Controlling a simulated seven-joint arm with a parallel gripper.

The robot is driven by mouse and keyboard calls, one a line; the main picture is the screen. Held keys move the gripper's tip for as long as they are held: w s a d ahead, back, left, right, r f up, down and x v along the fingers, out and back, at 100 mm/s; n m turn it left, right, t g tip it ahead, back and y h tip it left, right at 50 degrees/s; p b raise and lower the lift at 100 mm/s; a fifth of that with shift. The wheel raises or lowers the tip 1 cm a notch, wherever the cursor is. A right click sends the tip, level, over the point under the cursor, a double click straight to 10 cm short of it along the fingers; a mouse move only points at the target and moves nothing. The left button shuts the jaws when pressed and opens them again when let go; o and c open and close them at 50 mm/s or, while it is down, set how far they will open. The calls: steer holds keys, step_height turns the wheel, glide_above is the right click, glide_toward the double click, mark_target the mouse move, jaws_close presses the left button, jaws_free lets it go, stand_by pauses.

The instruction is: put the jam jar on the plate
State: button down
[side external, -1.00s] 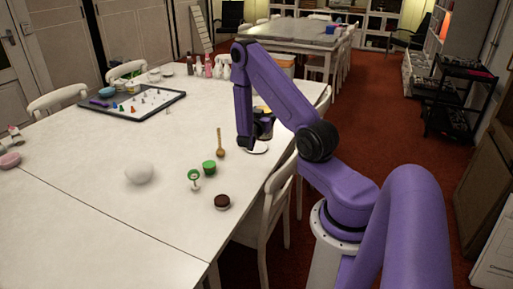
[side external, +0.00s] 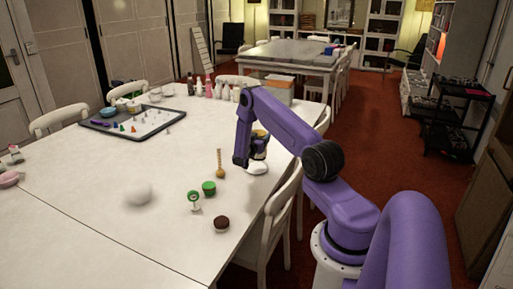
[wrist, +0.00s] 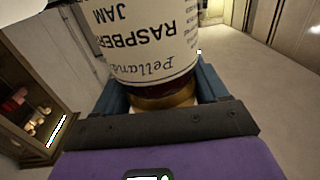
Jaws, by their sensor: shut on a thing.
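The jam jar (wrist: 150,45) fills the top middle of the wrist view, its white raspberry label upside down in the picture and a gold band at its near end. My gripper (wrist: 160,95) is shut on the jar, with a blue finger on each side. In the side view my gripper (side external: 258,150) is low over the right edge of the table, partly hidden by my arm. A white round plate (side external: 256,169) lies right below it. I cannot tell whether the jar touches the plate.
Several bottles (side external: 222,90) are behind. A chair (side external: 275,225) stands against the near right edge.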

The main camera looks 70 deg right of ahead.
steer(key=shift+w+d+f, duration=0.5)
steer(key=shift+f, duration=0.3)
steer(key=shift+w+d+f, duration=0.45)
steer(key=shift+d+f, duration=0.05)
steer(key=shift+f, duration=0.25)
steer(key=shift+w+f, duration=0.1)
steer(key=shift+f, duration=1.5)
steer(key=shift+f, duration=0.1)
jaws_free()
steer(key=shift+f, duration=0.1)
